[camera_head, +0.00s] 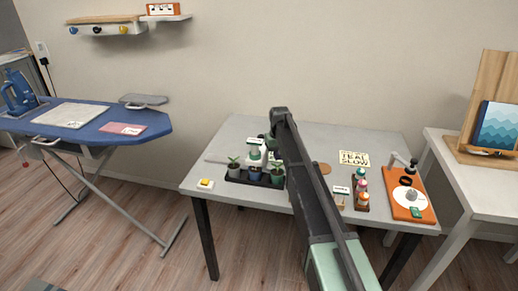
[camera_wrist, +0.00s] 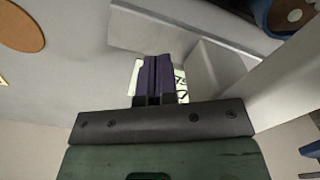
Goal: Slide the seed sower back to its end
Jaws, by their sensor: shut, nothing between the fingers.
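What looks like the seed sower (camera_head: 255,155) is a small white and pale green device on the desk, behind the dark tray of potted plants. A flat light grey strip (camera_head: 228,157) extends left of it. In the wrist view, my gripper (camera_wrist: 155,62) has its dark purple fingers together, with nothing between them. They are over a white label with dark marks (camera_wrist: 181,84), which they partly cover. A pale grey block (camera_wrist: 216,72) stands close right of the fingers, possibly part of the sower; contact cannot be told. In the head view my arm hides the gripper.
The plant tray (camera_head: 238,177) is at the desk's front left, beside a yellow item on a white dish (camera_head: 205,184). The desk's back right is mostly clear.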

